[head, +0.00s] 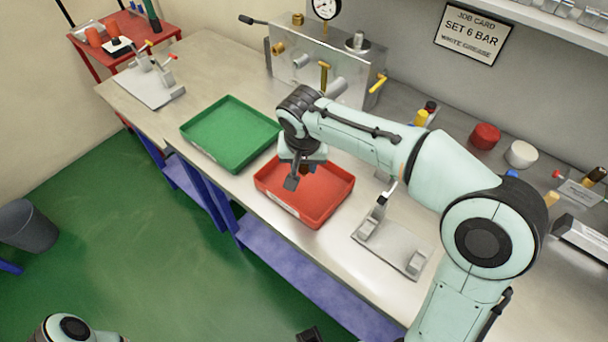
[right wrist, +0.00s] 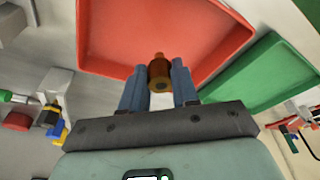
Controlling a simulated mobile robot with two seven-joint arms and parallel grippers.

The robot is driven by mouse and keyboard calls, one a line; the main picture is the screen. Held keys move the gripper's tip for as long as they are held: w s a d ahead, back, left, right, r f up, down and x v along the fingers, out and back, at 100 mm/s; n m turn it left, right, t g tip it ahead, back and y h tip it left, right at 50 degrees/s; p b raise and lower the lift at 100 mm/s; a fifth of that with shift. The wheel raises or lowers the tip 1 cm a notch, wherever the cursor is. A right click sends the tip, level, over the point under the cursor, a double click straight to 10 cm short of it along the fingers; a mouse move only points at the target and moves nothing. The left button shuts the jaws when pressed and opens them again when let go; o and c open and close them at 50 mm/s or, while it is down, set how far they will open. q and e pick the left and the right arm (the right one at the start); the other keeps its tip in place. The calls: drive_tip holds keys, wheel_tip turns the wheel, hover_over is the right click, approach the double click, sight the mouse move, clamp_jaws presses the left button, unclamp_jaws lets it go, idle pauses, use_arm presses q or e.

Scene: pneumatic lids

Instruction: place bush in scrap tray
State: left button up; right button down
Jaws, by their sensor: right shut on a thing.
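The bush (right wrist: 158,74) is a small brown-orange cylinder with a dark hole in its end, seen between the fingers in the right wrist view. My right gripper (head: 298,176) points down over the red tray (head: 318,222) in the head view. It is shut on the bush, and its fingers (right wrist: 157,88) stand on either side of it. The red tray also shows in the right wrist view (right wrist: 110,35), beyond the bush; no other part is seen in it. The tray is probably the scrap tray, but I read no label. A dark piece at the bottom edge may be my left gripper (head: 310,335).
A green tray (head: 215,150) lies left of the red tray. A metal fixture plate (head: 395,245) is to its right. A test block with yellow levers (head: 325,70) stands behind. Red and white caps (head: 485,136) are at the back right. Another clamp plate (head: 150,85) is far left.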

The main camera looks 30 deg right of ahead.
sight(304, 170)
drive_tip(key=shift+s+a+x, duration=0.1)
drive_tip(key=shift+s+x, duration=0.1)
drive_tip(key=shift+x, duration=0.8)
drive_tip(key=shift+s+a+x, duration=0.15)
drive_tip(key=shift+s+x, duration=0.05)
drive_tip(key=shift+x, duration=0.8)
drive_tip(key=shift+f, duration=0.15)
drive_tip(key=shift+f+b, duration=0.15)
drive_tip(key=shift+b, duration=0.25)
drive_tip(key=c, duration=0.8)
unclamp_jaws()
drive_tip(key=shift+c, duration=0.2)
drive_tip(key=shift+r, duration=0.4)
drive_tip(key=p+v, duration=0.2)
drive_tip(key=v, duration=0.9)
drive_tip(key=shift+r, duration=0.3)
drive_tip(key=shift+s+a, duration=0.1)
drive_tip(key=shift+a, duration=0.05)
